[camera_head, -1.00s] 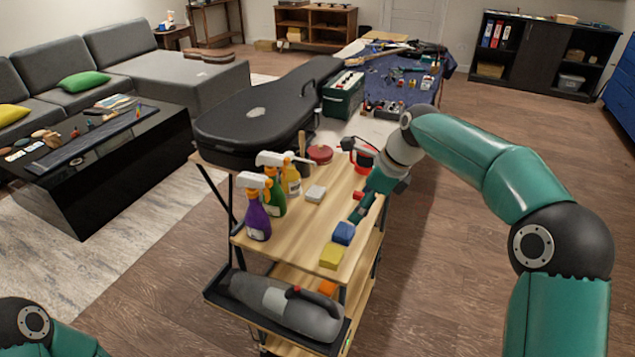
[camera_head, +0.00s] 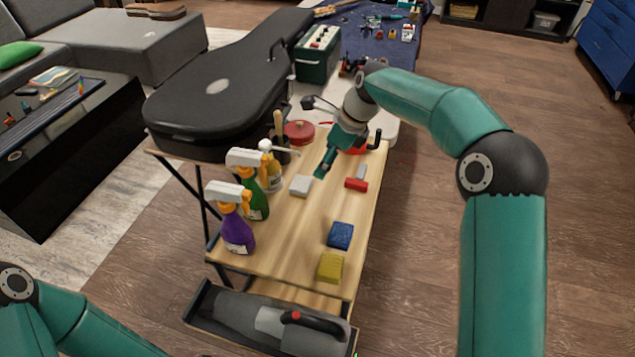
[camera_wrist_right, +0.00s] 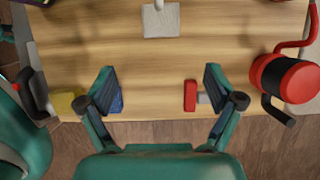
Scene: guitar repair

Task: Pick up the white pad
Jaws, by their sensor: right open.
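The white pad (camera_head: 301,186) is a small pale block lying flat on the wooden cart top, beside the spray bottles. It also shows at the top middle of the right wrist view (camera_wrist_right: 160,22). My right gripper (camera_wrist_right: 160,76) is open and empty, its two fingers spread wide. In the right wrist view, the pad lies beyond the fingertips, near the middle line between them, and apart from them. In the head view, my right gripper (camera_head: 324,166) is above the cart, to the right of and behind the pad. Only my left arm's links show at the lower left; its gripper is out of view.
The guitar case (camera_head: 225,90) lies behind. Wood between is clear.

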